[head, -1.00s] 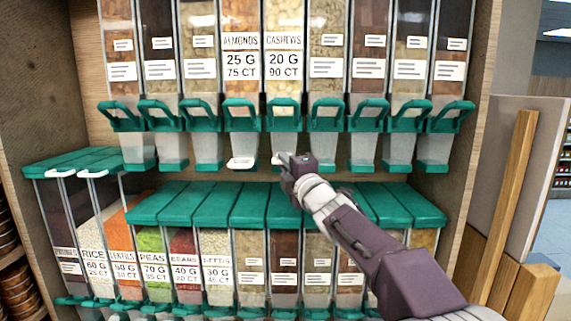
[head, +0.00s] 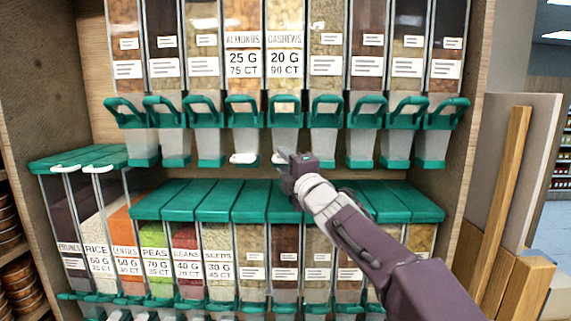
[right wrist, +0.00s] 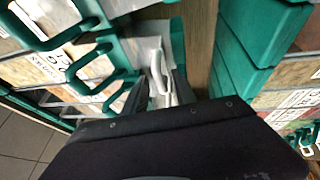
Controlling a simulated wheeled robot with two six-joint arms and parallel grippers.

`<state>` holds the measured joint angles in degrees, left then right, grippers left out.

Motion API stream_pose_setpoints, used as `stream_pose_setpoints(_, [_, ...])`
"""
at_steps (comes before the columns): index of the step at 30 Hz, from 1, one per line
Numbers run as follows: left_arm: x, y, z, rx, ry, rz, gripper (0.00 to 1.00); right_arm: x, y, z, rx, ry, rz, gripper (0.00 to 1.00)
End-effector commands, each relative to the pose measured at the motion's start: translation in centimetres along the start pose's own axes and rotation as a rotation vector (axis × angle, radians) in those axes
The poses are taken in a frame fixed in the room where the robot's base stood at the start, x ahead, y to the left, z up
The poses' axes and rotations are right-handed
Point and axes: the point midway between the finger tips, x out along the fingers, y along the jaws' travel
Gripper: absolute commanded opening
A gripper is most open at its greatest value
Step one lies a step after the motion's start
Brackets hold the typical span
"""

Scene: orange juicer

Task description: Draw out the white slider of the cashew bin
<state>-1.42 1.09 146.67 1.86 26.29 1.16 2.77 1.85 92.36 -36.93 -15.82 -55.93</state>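The cashew bin (head: 285,62) is in the upper row, labelled CASHEWS, 20 G, 90 CT, with a green handle at its front. Its spout hangs below, and its lower end is partly hidden by my right gripper (head: 282,157). In the right wrist view a white slider (right wrist: 157,70) shows between the two dark fingers of the right gripper (right wrist: 158,95). The fingers are apart, and I cannot tell whether either touches it. My left gripper is in neither view.
The almond bin (head: 243,62), just left, has its own white slider (head: 243,158). Green-lidded lower bins (head: 212,203) stand close beneath my right gripper. More bins flank both sides. Wooden boards (head: 505,210) stand at the right.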

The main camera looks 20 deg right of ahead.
Motion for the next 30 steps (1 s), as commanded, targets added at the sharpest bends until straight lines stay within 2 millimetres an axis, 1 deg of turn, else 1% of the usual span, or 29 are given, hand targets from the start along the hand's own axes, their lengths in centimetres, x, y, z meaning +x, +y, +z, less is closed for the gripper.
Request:
stream_pose_setpoints(4, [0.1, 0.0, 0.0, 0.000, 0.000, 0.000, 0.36, -0.2, 0.0, 0.0, 0.000, -0.001, 0.002, 0.33])
stream_pose_setpoints(7, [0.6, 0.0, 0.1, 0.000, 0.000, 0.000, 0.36, -1.3, 0.0, 0.0, -0.002, -0.001, 0.004, 0.33])
stream_pose_setpoints(12, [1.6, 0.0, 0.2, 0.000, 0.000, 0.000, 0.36, -4.7, -0.1, 0.0, -0.002, -0.002, 0.005, 0.33])
stream_pose_setpoints(15, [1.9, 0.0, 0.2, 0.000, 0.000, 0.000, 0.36, -6.8, 0.0, -0.1, -0.003, -0.001, 0.004, 0.33])
stream_pose_setpoints(18, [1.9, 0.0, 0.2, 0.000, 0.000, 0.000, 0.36, -8.3, 0.1, -0.1, -0.001, -0.002, 0.003, 0.33])
stream_pose_setpoints(22, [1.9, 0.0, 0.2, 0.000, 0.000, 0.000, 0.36, -9.1, 0.1, -0.1, 0.000, -0.001, 0.001, 0.33])
stream_pose_setpoints(30, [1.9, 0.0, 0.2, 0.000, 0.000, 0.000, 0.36, -9.2, 0.1, -0.1, 0.000, 0.000, 0.001, 0.33])
